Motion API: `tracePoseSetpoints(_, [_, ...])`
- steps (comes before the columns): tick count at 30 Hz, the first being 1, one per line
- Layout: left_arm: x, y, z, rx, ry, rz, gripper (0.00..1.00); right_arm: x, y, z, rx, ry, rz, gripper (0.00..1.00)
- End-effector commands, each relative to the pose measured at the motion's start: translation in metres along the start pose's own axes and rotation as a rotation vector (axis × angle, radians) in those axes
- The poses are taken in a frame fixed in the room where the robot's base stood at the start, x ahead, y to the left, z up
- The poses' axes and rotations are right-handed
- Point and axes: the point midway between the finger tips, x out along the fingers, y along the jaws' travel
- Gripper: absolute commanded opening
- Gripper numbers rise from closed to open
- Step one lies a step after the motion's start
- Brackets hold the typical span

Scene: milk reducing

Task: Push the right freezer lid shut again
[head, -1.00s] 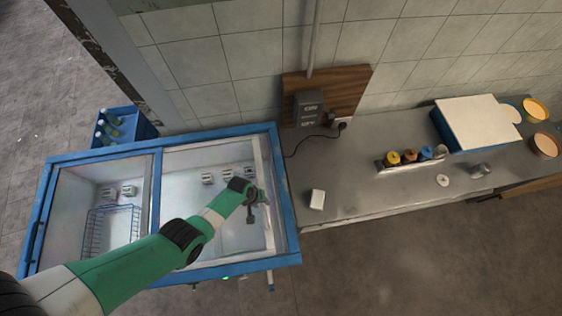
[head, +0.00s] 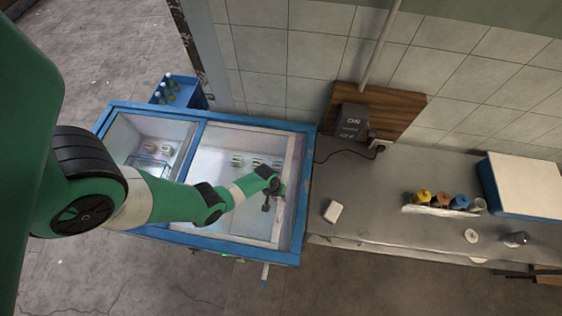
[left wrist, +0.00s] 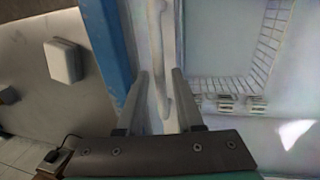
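The blue chest freezer (head: 118,117) stands left of the counter, with glass lids over its two halves. The right freezer lid (head: 291,182) has a pale frame strip near the freezer's right edge. I cannot tell whether a narrow gap is left there. My left gripper (head: 272,196) is over this strip. In the left wrist view my left gripper (left wrist: 160,74) has its two fingers apart, with the pale bar handle (left wrist: 157,35) between them. Whether a finger touches the handle is unclear. The blue freezer rim (left wrist: 108,45) runs beside it. My right gripper is not in view.
Small white packs (head: 258,162) and a wire basket (head: 150,162) show inside the freezer. A blue crate of bottles (head: 182,92) stands behind it. The grey counter (head: 375,205) to the right carries a white block (head: 333,211), a cable and several jars.

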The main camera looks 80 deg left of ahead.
Motion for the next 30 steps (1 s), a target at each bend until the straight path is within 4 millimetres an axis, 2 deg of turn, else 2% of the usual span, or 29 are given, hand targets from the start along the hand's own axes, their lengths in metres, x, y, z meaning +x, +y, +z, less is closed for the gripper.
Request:
tracePoseSetpoints(1, [0.0, 0.0002, 0.0, 0.0, 0.0, 0.0, 0.24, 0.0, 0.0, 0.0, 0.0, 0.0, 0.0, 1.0])
tracePoseSetpoints(5, [0.0, 0.0003, 0.0, 0.001, 0.0, 0.0, 0.01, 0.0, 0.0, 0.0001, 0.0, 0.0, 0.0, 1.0])
tracePoseSetpoints(6, [0.0, 0.0003, 0.0, 0.001, 0.0, 0.0, 0.0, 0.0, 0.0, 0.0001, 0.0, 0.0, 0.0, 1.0])
tracePoseSetpoints(30, [0.0001, 0.0003, 0.0001, 0.001, 0.0, 0.0, 0.0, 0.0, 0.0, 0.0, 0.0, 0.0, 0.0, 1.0])
